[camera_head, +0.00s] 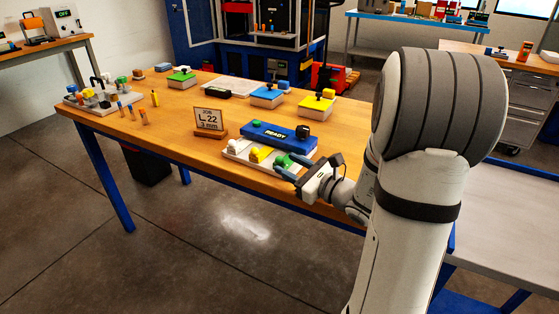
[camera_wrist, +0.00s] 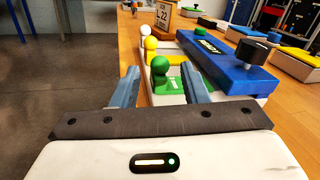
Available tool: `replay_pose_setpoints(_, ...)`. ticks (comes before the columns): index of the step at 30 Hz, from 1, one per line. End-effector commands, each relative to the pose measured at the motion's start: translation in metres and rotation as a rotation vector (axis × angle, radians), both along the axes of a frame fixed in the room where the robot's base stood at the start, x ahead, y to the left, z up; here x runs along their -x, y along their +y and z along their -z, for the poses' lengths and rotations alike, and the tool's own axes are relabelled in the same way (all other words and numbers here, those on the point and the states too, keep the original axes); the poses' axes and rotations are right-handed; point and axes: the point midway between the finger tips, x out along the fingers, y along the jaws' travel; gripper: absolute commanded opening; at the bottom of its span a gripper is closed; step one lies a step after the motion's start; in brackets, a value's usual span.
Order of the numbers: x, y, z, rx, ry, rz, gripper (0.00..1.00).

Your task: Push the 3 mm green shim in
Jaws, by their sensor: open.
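The green shim (camera_wrist: 168,86) is a flat green piece with a round green knob (camera_wrist: 160,66), in the nearest place of a pale tray in the wrist view. It also shows in the head view (camera_head: 283,160), beside my gripper. My gripper (camera_wrist: 158,78) is open, with one blue-grey finger on each side of the green knob; I cannot tell whether either touches it. A yellow shim (camera_wrist: 155,52) with a yellow knob lies beyond, then a white knob (camera_wrist: 145,31). The blue block marked READY (camera_wrist: 215,48) runs along the right side of the tray, with a black knob and a green button.
A sign (camera_head: 208,119) reading L 22, 3 mm stands on the wooden table (camera_head: 175,125) behind the tray. The table's front edge runs close beside the tray.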

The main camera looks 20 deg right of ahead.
Motion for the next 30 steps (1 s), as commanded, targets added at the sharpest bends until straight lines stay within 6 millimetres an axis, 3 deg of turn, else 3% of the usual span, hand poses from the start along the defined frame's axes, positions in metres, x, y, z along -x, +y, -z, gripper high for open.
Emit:
replay_pose_setpoints(7, -0.028, 0.018, 0.0, 0.001, 0.0, -0.003, 0.4)
replay_pose_setpoints(19, -0.035, 0.021, 0.0, 0.0, 0.0, 0.0, 0.4)
replay_pose_setpoints(30, -0.035, 0.021, 0.0, 0.0, 0.001, 0.0, 0.1)
